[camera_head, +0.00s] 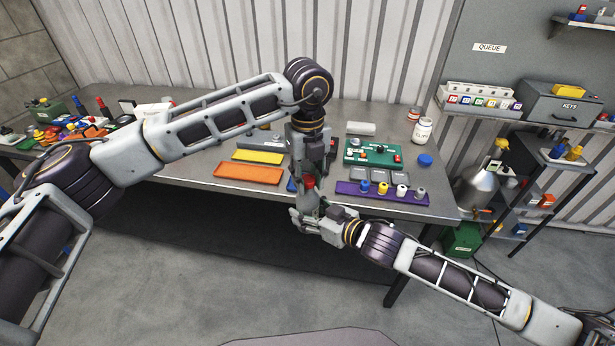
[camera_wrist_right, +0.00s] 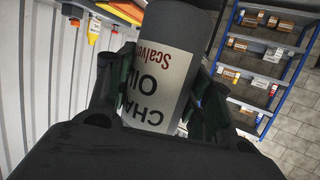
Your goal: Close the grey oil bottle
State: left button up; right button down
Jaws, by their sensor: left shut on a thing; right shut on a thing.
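The grey oil bottle (camera_wrist_right: 178,40) fills the middle of the right wrist view, its white label reading "OIL" upside down. My right gripper (camera_head: 308,214) is shut around the bottle and holds it in front of the table edge; its fingers show on both sides of it in the wrist view. My left gripper (camera_head: 308,176) points straight down just above, shut on a small red cap (camera_head: 309,183). In the head view the fingers hide most of the bottle. Whether the cap touches the bottle's mouth cannot be told.
The metal table (camera_head: 215,178) bears an orange tray (camera_head: 248,174), a yellow tray (camera_head: 258,157), a green device (camera_head: 372,152) and a purple rack (camera_head: 380,193) with small bottles. A white jar (camera_head: 422,131) and blue lid (camera_head: 425,160) stand right. The floor in front is clear.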

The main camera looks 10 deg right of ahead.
pick_arm(q)
jog(key=m, duration=0.6)
jog(key=shift+m, duration=0.3)
jog(key=m, duration=0.5)
jog(key=shift+m, duration=0.4)
dwell(0.7)
jog(key=o, duration=1.1)
jog(key=shift+r, duration=0.1)
jog(key=shift+r, duration=2.15)
jog(key=shift+r, duration=0.1)
